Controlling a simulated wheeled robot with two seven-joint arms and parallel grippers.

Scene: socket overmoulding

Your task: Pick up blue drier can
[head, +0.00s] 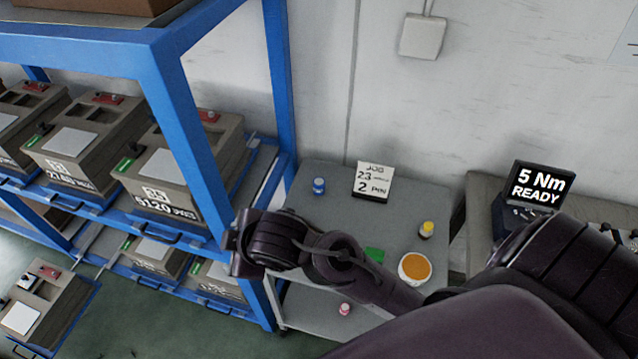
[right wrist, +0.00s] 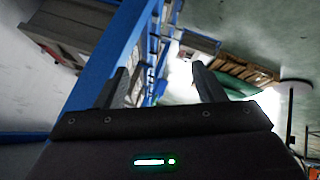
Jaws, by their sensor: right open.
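The blue drier can (head: 319,186) is a small blue container with a pale label, standing upright at the back left of the grey cart top (head: 300,205). My right arm reaches across from the right, in front of the cart. Its gripper end (head: 240,248) is by the blue rack post, left of and nearer than the can. In the right wrist view my right gripper (right wrist: 160,82) has its two fingers apart with nothing between them. The can is not seen in that view. My left gripper is not in view.
A job card (head: 373,183), a yellow-capped can (head: 427,229), a green pad (head: 374,254) and an orange-filled tub (head: 415,267) share the cart top. A pink can (head: 345,308) is on the lower shelf. The blue rack (head: 183,125) holds several battery boxes.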

